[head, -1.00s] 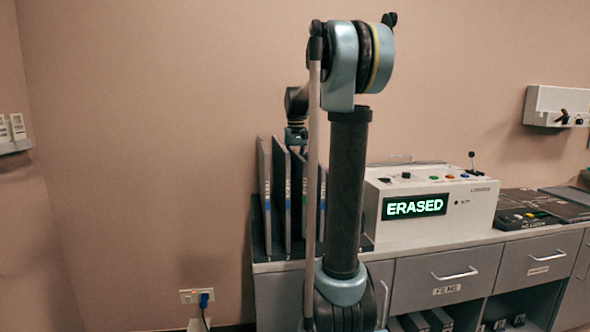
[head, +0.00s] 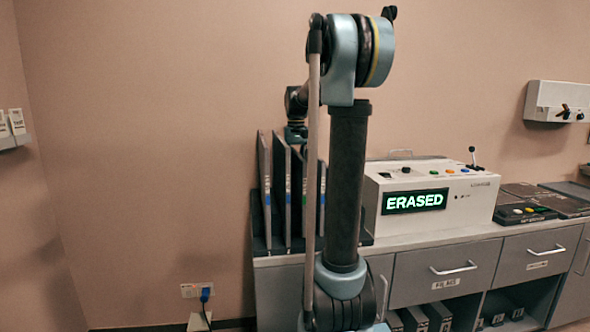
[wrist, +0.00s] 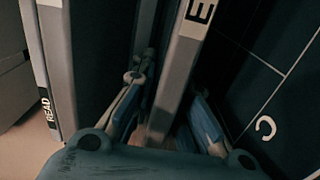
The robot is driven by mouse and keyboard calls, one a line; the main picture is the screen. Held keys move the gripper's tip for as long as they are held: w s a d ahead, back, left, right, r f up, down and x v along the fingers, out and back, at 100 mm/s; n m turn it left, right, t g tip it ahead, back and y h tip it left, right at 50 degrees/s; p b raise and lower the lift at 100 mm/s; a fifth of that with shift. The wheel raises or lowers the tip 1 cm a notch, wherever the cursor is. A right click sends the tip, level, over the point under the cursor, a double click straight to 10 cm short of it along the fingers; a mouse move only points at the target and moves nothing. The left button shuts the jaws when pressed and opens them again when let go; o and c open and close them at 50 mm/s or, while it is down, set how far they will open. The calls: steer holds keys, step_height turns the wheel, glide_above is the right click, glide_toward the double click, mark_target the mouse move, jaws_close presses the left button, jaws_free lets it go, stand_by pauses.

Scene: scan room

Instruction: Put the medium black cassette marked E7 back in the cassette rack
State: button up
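In the wrist view a grey-edged dark cassette (wrist: 180,65) stands between my fingers, with a white label showing a black "E"; the rest of its mark is cut off. My gripper (wrist: 165,118) has one finger on each side of this edge, with narrow gaps visible, so it looks open around it. In the head view the dark cassette rack (head: 259,243) stands on the left end of the counter and holds several upright cassettes (head: 280,190). My arm and column hide part of the rack and my fingers there.
A neighbouring cassette labelled "READ" (wrist: 57,85) stands close on the left in the wrist view. A dark panel marked "C" (wrist: 270,90) is on the right. The white eraser unit (head: 440,190) reads "ERASED" right of the rack. Flat dark cassettes (head: 545,200) lie farther right.

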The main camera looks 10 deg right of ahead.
steer(key=o, duration=0.4)
steer(key=shift+c, duration=0.2)
step_height(320, 180, up, 12)
stand_by(0.4)
stand_by(0.3)
steer(key=shift+r, duration=2.95)
